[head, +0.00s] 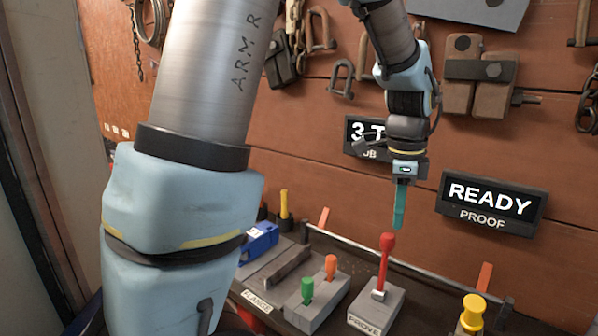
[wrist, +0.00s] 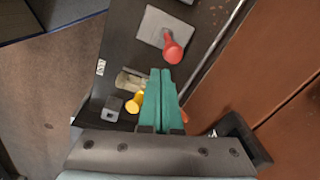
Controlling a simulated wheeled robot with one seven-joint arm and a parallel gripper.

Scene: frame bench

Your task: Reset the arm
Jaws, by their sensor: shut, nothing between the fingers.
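My gripper (head: 398,226) hangs down with its teal fingers shut and nothing between them. In the head view the fingertips are just above and right of the knob of the red lever (head: 385,262); whether there is a gap in depth I cannot tell. The lever stands nearly upright on a grey block labelled PROVE (head: 376,309). In the wrist view the shut fingers (wrist: 161,74) point toward the red knob (wrist: 173,52), which shows beyond the tips. My arm is extended over the bench, its near links large on the left of the head view.
A block with green (head: 307,289) and orange (head: 331,266) levers stands left of the red one. A blue item (head: 259,241) lies farther left, and a yellow knob (head: 472,312) stands right. Signs READY PROOF (head: 490,203) and a partly hidden one (head: 362,135) hang on the brown wall behind.

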